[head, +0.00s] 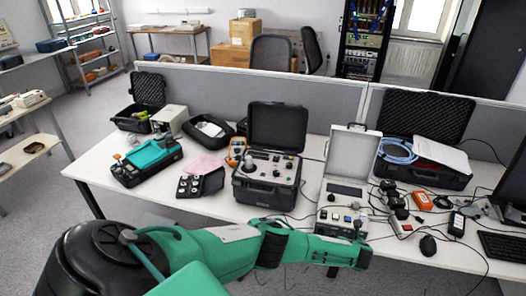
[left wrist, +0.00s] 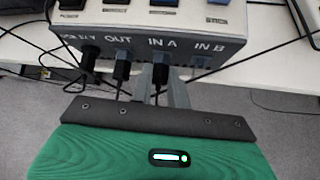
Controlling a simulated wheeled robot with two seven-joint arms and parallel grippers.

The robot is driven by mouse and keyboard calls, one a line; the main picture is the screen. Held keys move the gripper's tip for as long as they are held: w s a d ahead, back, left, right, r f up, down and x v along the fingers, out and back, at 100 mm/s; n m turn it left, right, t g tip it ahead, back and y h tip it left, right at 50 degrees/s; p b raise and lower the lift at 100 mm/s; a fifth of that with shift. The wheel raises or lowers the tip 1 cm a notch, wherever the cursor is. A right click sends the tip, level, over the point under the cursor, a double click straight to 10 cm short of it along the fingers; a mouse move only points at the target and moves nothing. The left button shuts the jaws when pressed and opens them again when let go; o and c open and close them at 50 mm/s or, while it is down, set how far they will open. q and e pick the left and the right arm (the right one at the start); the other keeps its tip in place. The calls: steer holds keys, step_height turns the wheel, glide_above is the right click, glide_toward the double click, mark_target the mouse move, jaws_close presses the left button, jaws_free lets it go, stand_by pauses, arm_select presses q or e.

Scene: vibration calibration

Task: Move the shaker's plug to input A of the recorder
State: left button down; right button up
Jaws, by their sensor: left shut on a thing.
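The recorder (head: 335,228) is the silver case with a raised lid, right of the middle of the table. Its front panel (left wrist: 135,42) fills the top of the left wrist view, with OUT, IN A and IN B labels. My left gripper (left wrist: 160,88) is shut on a black plug (left wrist: 160,74) directly below the IN A label. The plug lines up with the blue IN A socket; how deep it sits I cannot tell. A second black plug (left wrist: 122,70) is at OUT, and another (left wrist: 90,56) at the leftmost socket. My right gripper is out of view.
A black case with a control panel (head: 266,188) stands left of the recorder. Handheld devices, including an orange one (head: 422,201), and loose cables lie to its right. An open black case (head: 425,172) is behind them. Cables hang below the recorder's front.

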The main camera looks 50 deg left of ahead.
arm_select(q)
steer(key=shift+d+f+m+g+y+b, duration=0.1)
steer(key=shift+m+g+y+b, duration=0.25)
steer(key=shift+y+b, duration=0.4)
steer(key=shift+d+f+m+g+y+b, duration=0.1)
steer(key=shift+m+g+y+b, duration=0.15)
steer(key=shift+m+y+b, duration=0.35)
stand_by(0.4)
steer(key=c, duration=1.3)
jaws_free()
steer(key=shift+o, duration=0.2)
steer(key=shift+w+r, duration=0.1)
steer(key=shift+p+v, duration=2.15)
steer(key=shift+v, duration=0.4)
steer(key=shift+d, duration=0.1)
